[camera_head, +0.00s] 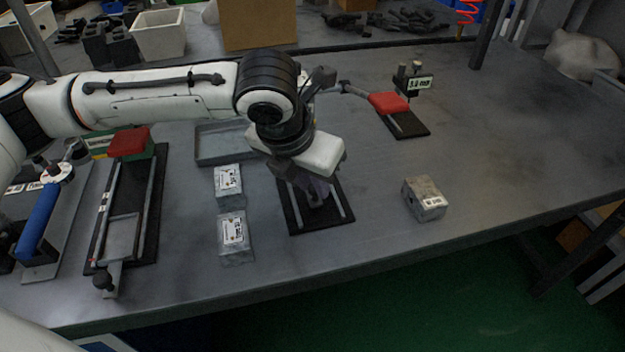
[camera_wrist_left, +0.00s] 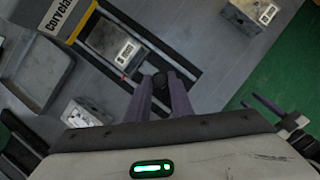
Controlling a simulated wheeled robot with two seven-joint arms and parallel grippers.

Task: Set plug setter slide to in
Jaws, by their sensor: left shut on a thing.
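A black base with two pale rails (camera_head: 295,222), which I take for the plug setter, lies mid-table under my left arm. My left gripper (camera_head: 318,192) points down over it and hides much of the slide. In the left wrist view, the two purple-grey fingers (camera_wrist_left: 160,95) are closed around a small dark knob (camera_wrist_left: 160,80) between the rails. My right gripper is not in view.
Two labelled blocks (camera_head: 228,184) (camera_head: 235,235) and a shallow grey tray (camera_head: 205,158) stand left of the base. A long railed fixture (camera_head: 123,225) is farther left. A single block (camera_head: 424,199) and a red-handled fixture (camera_head: 389,103) stand right. The front-right table is clear.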

